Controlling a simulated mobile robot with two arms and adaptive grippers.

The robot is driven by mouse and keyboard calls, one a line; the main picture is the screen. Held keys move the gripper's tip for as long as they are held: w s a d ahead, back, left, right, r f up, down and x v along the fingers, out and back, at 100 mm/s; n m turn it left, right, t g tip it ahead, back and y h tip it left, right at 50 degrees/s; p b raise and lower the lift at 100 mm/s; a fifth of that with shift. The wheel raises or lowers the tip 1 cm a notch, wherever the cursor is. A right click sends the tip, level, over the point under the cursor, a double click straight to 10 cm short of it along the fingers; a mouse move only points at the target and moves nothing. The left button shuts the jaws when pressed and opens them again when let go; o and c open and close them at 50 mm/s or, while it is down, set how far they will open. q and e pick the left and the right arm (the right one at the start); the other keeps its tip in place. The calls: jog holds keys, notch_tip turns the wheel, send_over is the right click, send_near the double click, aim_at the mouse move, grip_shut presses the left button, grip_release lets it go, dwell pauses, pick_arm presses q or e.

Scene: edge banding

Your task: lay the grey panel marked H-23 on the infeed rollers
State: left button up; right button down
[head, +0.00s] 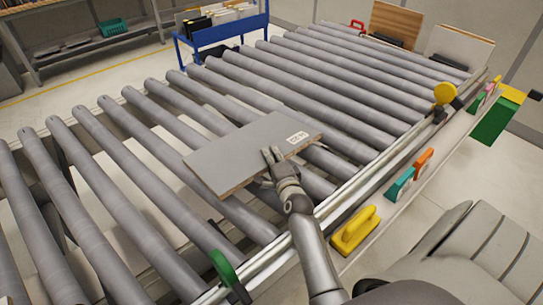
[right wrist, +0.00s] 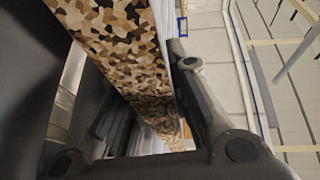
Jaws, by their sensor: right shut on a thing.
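The grey panel (head: 235,152) is over the middle of the infeed rollers (head: 345,95), near their right-hand rail. A white label (head: 297,138) is on its top face at the right corner; its small print is hard to read. My right gripper (head: 271,168) is shut on the panel's near edge. In the right wrist view the speckled chipboard edge of the panel (right wrist: 125,50) runs between the dark fingers. The panel looks about flat; I cannot tell whether its underside touches the rollers. My left gripper is not in view.
A metal rail (head: 335,200) edges the rollers, with a yellow knob (head: 445,93) on it. Yellow (head: 355,230), teal (head: 399,187) and orange (head: 423,163) handled pieces stand along the ledge. A blue rack (head: 222,32) is at the back. Rollers left of the panel are bare.

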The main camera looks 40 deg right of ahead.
jog(key=shift+r, duration=0.2)
jog(key=c, duration=1.3)
grip_release()
jog(key=shift+o, duration=1.1)
jog(key=shift+s+f, duration=0.1)
jog(key=shift+f, duration=0.3)
jog(key=o, duration=0.8)
jog(key=shift+r, duration=0.2)
jog(key=shift+o, duration=0.2)
jog(key=shift+f, duration=0.1)
